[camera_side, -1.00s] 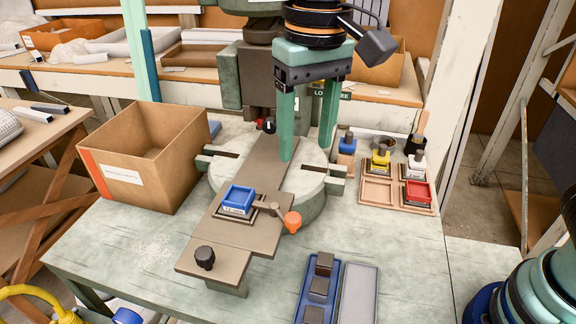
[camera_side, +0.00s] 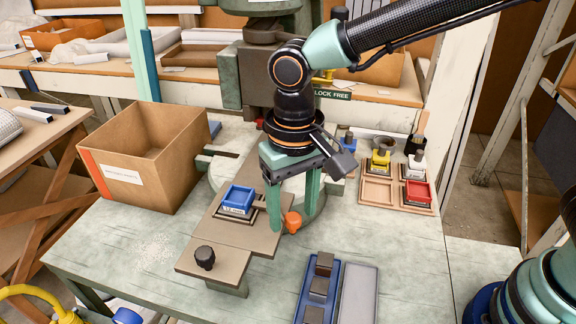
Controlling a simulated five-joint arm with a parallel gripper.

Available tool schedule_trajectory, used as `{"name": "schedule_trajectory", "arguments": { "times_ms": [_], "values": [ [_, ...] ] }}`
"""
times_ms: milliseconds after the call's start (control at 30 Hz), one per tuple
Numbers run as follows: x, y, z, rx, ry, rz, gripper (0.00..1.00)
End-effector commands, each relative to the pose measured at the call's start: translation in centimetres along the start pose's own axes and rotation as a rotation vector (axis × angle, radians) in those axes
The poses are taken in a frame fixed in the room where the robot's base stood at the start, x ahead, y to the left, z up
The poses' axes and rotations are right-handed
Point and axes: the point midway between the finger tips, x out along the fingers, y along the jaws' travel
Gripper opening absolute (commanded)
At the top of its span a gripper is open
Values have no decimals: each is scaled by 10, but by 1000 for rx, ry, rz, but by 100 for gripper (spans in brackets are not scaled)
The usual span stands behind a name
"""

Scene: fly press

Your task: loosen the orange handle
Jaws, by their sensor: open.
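The orange handle (camera_side: 292,221) is a small knob at the right edge of the brown sliding plate (camera_side: 232,236), on a short lever beside a blue block in a dark holder (camera_side: 238,201). My gripper (camera_side: 288,218) is open and points down at the handle. Its left green finger stands just left of the orange knob and its right finger is behind and to the right of it. The fingers hide most of the lever. I cannot tell whether either finger touches the knob.
A black knob (camera_side: 204,257) stands on the plate's front end. A cardboard box (camera_side: 138,180) is at the left. A tray with yellow and red pieces (camera_side: 400,192) is at the right. A blue tray with dark blocks (camera_side: 318,290) lies in front.

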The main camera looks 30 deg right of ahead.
Motion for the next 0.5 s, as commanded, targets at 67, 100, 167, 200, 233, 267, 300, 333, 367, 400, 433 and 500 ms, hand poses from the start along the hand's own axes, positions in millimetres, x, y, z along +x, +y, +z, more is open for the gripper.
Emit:
{"name": "schedule_trajectory", "arguments": {
  "times_ms": [67,100,167,200,233,267,300,333,367,400,433,500],
  "values": [
    [4,0,0,0,-1,1,62],
    [5,0,0,0,-1,1,62],
    [6,0,0,0,-1,1,62],
    [6,0,0,0,0,0,62],
    [6,0,0,0,0,0,62],
    [6,0,0,0,0,0,62],
    [6,0,0,0,0,0,62],
    [6,0,0,0,0,0,62],
    [6,0,0,0,0,0,62],
    [6,0,0,0,0,0,46],
    [5,0,0,0,0,0,35],
    [5,0,0,0,0,0,8]
  ]
}}
